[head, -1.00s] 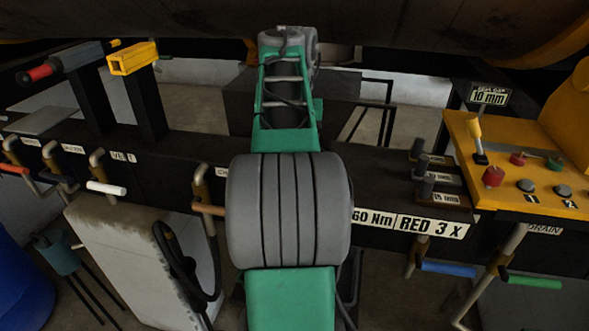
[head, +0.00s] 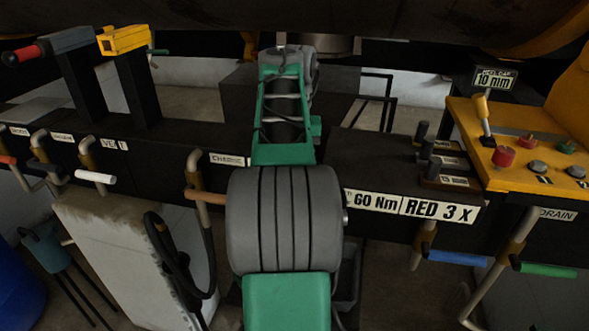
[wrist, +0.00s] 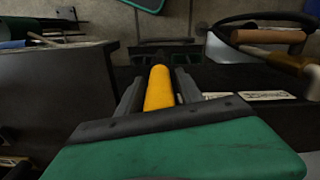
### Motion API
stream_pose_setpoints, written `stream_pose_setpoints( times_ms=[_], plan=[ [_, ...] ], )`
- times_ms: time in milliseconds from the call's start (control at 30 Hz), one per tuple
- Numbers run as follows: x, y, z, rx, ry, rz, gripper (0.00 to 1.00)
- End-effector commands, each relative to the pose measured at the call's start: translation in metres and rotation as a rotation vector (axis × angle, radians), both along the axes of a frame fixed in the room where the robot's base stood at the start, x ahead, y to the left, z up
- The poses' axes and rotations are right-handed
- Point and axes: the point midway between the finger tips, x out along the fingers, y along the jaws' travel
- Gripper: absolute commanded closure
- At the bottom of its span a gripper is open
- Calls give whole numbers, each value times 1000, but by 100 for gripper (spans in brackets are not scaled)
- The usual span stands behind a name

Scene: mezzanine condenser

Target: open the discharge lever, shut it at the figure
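In the wrist view, a rounded yellow bar (wrist: 159,92) lies lengthwise between the two dark fingers of my gripper (wrist: 159,80). The fingers stand close along both its sides; whether they press on it cannot be told. No readable label names the bar as the discharge lever. In the head view my green and grey arm hides the gripper and the bar. A partly covered label (head: 230,159) and an orange-brown handled lever (head: 207,196) show left of the arm. Upside-down white labels (wrist: 264,96) show right of the fingers in the wrist view.
Levers with white (head: 95,177), blue (head: 458,257) and green (head: 548,270) handles hang along the dark beam. A yellow console (head: 540,174) stands right, under a 10 mm sign (head: 494,79). Plates read 60 Nm and RED 3 X (head: 438,210). A black hose (head: 163,255) hangs left.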

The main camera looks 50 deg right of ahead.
Motion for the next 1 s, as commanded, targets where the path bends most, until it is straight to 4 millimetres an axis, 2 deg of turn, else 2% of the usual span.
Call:
stream_pose_setpoints(
  times_ms=[67,500,1000],
  plan=[
    [0,0,0,0,0,0,64],
    [0,0,0,0,0,0,100],
    [0,0,0,1,1,0,100]
  ],
)
